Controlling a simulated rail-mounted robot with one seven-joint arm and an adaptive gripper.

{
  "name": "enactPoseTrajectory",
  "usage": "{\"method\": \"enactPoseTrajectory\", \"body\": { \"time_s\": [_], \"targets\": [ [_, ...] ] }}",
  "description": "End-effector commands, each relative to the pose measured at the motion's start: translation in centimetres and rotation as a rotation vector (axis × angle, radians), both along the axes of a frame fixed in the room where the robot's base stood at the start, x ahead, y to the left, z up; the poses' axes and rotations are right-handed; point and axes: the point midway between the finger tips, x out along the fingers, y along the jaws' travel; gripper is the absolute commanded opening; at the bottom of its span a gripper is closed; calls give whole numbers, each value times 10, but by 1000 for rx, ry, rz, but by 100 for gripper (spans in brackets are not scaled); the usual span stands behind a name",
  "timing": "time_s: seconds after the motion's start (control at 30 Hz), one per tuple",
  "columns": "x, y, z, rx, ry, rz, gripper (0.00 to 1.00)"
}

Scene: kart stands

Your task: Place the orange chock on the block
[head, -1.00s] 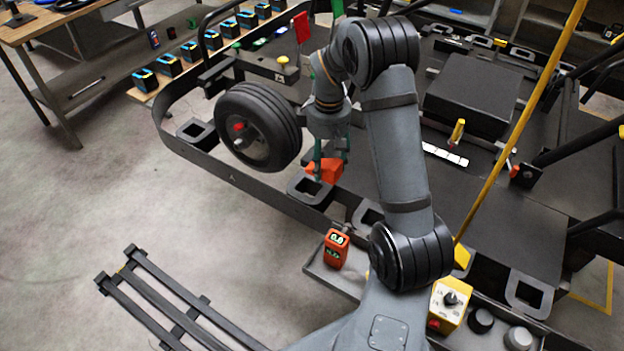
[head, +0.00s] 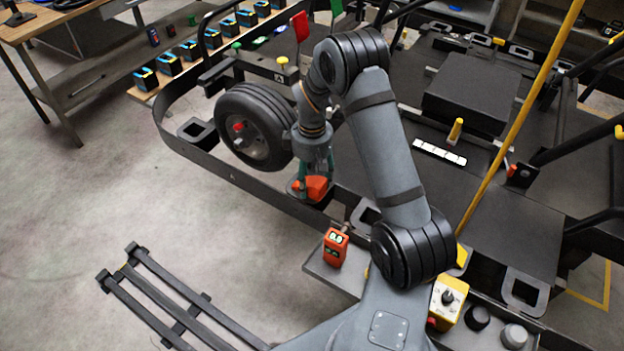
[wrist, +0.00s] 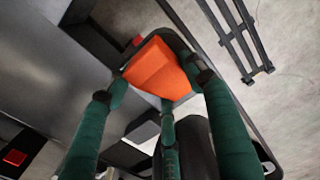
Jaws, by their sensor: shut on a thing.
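The orange chock (head: 317,187) is a wedge-shaped piece held by my gripper (head: 314,175) low over the near side rail of the kart, just right of the wheel. In the wrist view the green fingers close around the chock (wrist: 158,70). I cannot tell whether its underside touches anything. A large dark box-like block (head: 472,93) lies on the kart bed at the upper right, well apart from the gripper. I cannot tell if it is the task's block.
A black wheel (head: 255,125) stands close left of my gripper. An orange meter (head: 336,247) and a yellow box with a knob (head: 447,302) sit on the front ledge. A yellow pole (head: 520,125) crosses the right side. Open floor (head: 90,200) lies to the left.

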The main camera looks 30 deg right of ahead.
Motion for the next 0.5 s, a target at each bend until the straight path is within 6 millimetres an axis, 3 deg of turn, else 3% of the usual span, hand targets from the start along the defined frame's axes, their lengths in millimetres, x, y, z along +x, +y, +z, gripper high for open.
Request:
{"method": "enactPoseTrajectory", "body": {
  "time_s": [0.03, 0.07, 0.37, 0.5],
  "targets": [
    [0, 0, -4, 0, 0, 0, 20],
    [0, 0, -2, 0, 0, 1, 54],
    [0, 0, -1, 0, 0, 0, 71],
    [0, 0, -1, 0, 0, 0, 71]
  ]
}}
